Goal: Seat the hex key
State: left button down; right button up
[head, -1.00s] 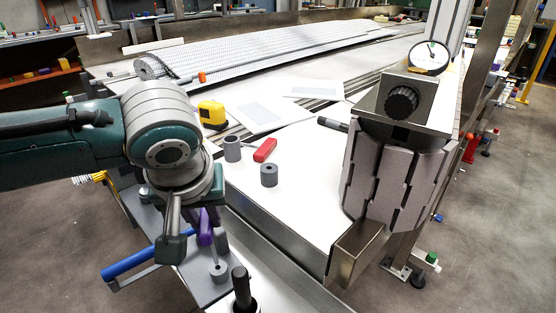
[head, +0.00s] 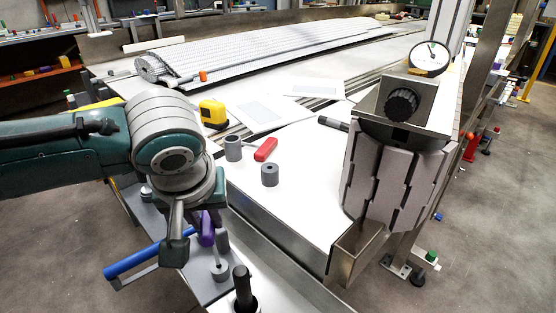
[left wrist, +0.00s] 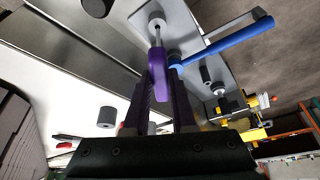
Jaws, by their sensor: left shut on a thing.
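The hex key has a purple handle (head: 206,228) and a thin metal shaft. My left gripper (head: 190,238) is shut on the handle; the jaws are partly hidden behind the hand in the head view. In the left wrist view the purple handle (left wrist: 158,68) lies between the dark fingers (left wrist: 163,92). Its shaft points away to a grey round block with a hole (left wrist: 156,22), also in the head view (head: 220,271). The tip meets the block's top at or in the hole; I cannot tell how deep. My right gripper is not in view.
A black peg (head: 241,283) stands close right of the block. Grey cylinders (head: 270,175), a red-handled tool (head: 265,150) and a yellow tape measure (head: 212,113) lie on the white table.

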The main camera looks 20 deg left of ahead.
pick_arm(q)
jog(key=shift+f+b, duration=1)
jog(key=shift+f, duration=0.9)
jog(key=c, duration=0.7)
grip_release()
jog(key=shift+o, duration=0.2)
jog(key=p+v, duration=0.4)
jog(key=v, duration=0.6)
jog(key=shift+p, duration=0.35)
